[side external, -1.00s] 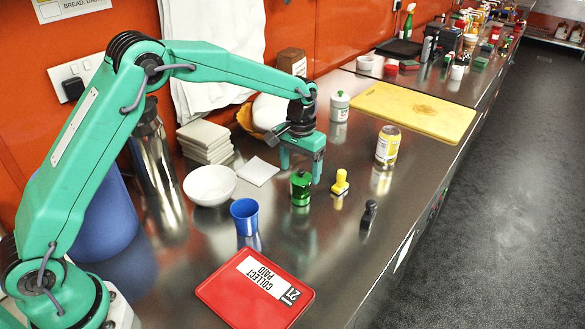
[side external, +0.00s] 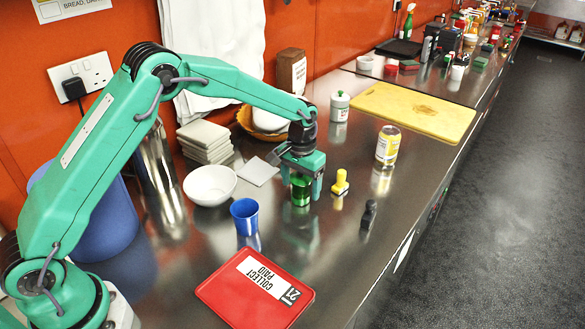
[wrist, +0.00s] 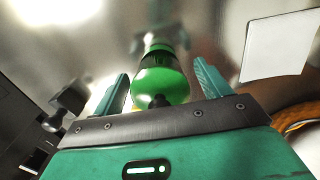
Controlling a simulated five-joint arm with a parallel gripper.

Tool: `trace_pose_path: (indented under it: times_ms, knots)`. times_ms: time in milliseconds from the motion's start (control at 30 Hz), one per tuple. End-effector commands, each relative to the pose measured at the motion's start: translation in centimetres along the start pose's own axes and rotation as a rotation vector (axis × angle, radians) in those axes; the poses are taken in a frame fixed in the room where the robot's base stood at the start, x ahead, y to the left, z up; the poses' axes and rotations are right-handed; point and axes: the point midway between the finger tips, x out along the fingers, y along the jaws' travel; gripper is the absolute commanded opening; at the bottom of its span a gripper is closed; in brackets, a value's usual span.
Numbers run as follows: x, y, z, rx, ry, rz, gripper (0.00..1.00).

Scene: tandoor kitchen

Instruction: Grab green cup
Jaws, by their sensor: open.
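The green thing, the only green vessel close by, stands upright on the steel counter (side external: 300,194). In the wrist view it (wrist: 162,80) shows a shiny green rounded top with a dark knob and a dark band. My gripper (side external: 301,182) points down from above with its teal fingers on either side of it. The wrist view also shows my gripper (wrist: 162,76) open, one finger to each side, with gaps between fingers and green body. The gripper's body hides the top of the green thing in the side view.
A blue cup (side external: 245,217) and white bowl (side external: 210,185) stand to the left. A yellow stamp (side external: 340,182) is close on the right, with a black stamp (side external: 369,214) beyond. A red sign (side external: 225,295) lies in front.

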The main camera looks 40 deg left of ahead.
Motion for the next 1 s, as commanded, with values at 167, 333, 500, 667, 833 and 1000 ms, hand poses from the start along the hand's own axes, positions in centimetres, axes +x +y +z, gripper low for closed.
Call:
trace_pose_path:
  times_ms: [167, 333, 500, 667, 833, 1000]
  knots:
    - [-0.02, 0.0, 0.0, 0.0, 0.0, 0.0, 0.76]
    - [-0.03, 0.0, -0.01, 0.0, 0.0, 0.0, 0.56]
    - [-0.04, 0.0, -0.01, 0.0, 0.0, 0.0, 0.23]
    - [-0.09, 0.0, -0.04, 0.0, 0.002, 0.0, 0.23]
    - [-0.1, 0.0, -0.04, 0.0, 0.002, 0.0, 0.23]
    - [-0.2, 0.0, -0.05, 0.0, 0.002, 0.0, 0.23]
